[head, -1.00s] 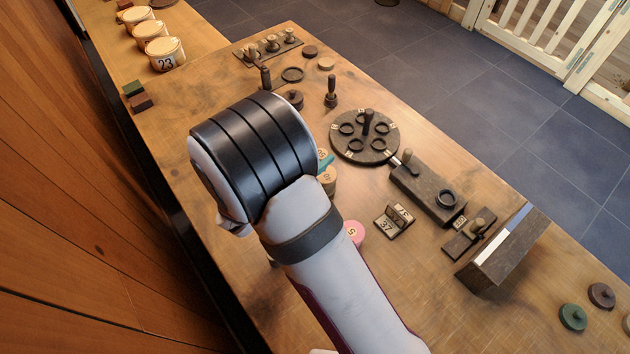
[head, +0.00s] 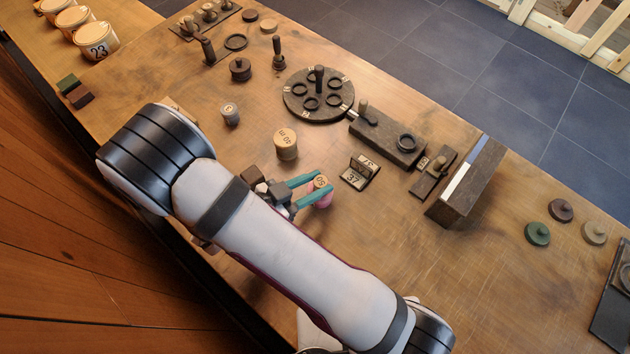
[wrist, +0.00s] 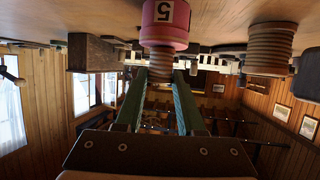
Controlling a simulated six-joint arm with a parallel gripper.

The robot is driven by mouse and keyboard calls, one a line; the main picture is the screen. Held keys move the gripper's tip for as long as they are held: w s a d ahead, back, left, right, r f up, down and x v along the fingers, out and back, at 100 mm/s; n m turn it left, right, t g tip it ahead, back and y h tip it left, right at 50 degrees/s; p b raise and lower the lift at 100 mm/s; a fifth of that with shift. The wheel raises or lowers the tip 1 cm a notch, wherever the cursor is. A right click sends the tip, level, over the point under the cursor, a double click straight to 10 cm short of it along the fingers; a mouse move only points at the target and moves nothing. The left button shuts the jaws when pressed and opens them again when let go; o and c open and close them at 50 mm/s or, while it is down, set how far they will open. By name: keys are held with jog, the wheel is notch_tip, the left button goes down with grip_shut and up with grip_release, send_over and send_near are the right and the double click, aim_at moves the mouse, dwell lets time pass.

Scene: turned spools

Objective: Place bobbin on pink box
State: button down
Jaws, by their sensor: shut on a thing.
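The pink box (head: 322,199) is a small round tub on the wooden table; its label 5 shows in the wrist view (wrist: 165,14). My gripper (head: 308,190) has teal fingers, shut on a ribbed tan bobbin (head: 320,181) with a numbered top. In the wrist view, which is upside down, the bobbin (wrist: 158,62) stands upright between the fingers, in line with the pink box. Its base meets the box's top edge in that picture; I cannot tell whether they touch. The fingers partly hide the box in the head view.
A second bobbin (head: 286,145) stands behind my gripper, with a small grey spool (head: 231,114) farther left. A sign with 37 (head: 360,173) is close right of the pink box. A dark block (head: 388,138) and a round rack (head: 319,94) lie beyond.

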jog(key=c, duration=0.5)
grip_release()
jog(key=shift+f, duration=0.15)
